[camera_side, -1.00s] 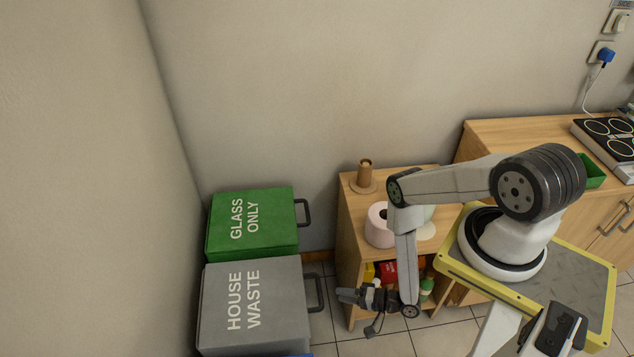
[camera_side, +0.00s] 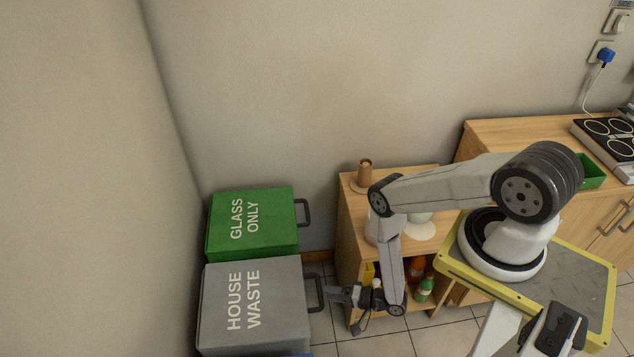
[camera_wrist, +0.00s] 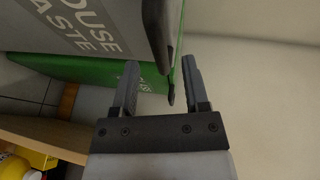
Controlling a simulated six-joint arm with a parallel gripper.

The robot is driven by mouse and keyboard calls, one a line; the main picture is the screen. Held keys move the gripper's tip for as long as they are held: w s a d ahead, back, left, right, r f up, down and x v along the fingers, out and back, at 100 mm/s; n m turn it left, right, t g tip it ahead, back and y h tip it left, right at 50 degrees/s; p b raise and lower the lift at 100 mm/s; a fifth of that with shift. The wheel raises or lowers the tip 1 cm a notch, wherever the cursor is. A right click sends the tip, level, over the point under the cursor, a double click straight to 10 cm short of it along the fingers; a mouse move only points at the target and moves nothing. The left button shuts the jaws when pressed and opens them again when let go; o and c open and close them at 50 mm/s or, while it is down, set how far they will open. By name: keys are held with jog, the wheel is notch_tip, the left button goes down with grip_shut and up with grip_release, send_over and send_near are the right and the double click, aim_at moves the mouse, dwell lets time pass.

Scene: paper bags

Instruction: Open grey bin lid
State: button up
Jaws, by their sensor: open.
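The grey bin lid (camera_side: 255,310), lettered "HOUSE WASTE", is shut in the side view. Its dark handle (camera_side: 315,293) sticks out on the right side. My gripper (camera_side: 328,294) is at that handle, pointing left, and seems to reach it. In the wrist view my gripper's two fingers (camera_wrist: 160,85) are spread apart, with the dark handle (camera_wrist: 163,35) in front of and partly between their tips. The grey lid (camera_wrist: 85,25) fills the top left there. I cannot tell whether the fingers touch the handle.
A green bin (camera_side: 252,222), lettered "GLASS ONLY", stands behind the grey one with its lid shut. A wooden shelf unit (camera_side: 348,235) with bottles and a roll holder stands to the right, close to my arm. Tiled floor (camera_side: 370,347) is clear in front.

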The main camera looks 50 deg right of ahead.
aim_at(319, 290)
jog(key=shift+x, duration=2.05)
jog(key=shift+c, duration=0.2)
grip_shut()
